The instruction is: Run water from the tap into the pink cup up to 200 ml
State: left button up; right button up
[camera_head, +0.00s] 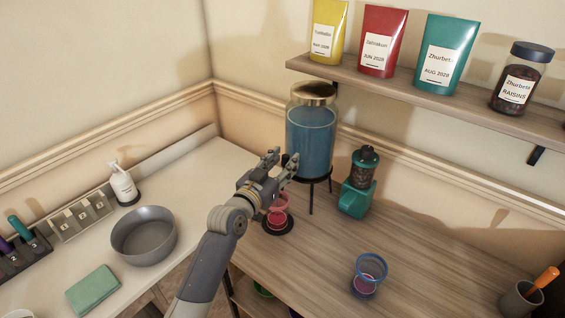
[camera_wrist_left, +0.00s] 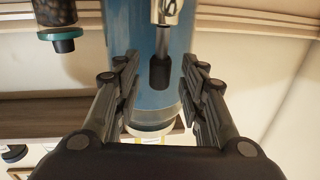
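The pink cup (camera_head: 277,218) stands on a dark round pad (camera_head: 291,228) below the front of the water dispenser (camera_head: 311,140); my gripper partly hides it, and its fill level cannot be read. The dispenser is a clear tank of blue water with a gold lid on a dark stand. Its tap (camera_wrist_left: 167,12) shows in the left wrist view with a dark lever (camera_wrist_left: 160,72). My left gripper (camera_head: 283,161) is at the tap, its fingers open on either side of the lever with gaps. My right gripper is not in view.
A teal grinder (camera_head: 356,197) stands right of the dispenser. A blue-rimmed cup (camera_head: 371,268) stands nearer on the wooden counter. A shelf (camera_head: 420,90) with pouches and a jar hangs above. A grey bowl (camera_head: 144,236) and soap bottle (camera_head: 123,184) are left.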

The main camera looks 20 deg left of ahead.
pick_arm(q)
jog(key=s+a, duration=0.2)
jog(key=s, duration=0.9)
jog(key=shift+s+a, duration=0.15)
jog(key=shift+s, duration=0.25)
jog(key=shift+r, duration=0.1)
dwell(6.4)
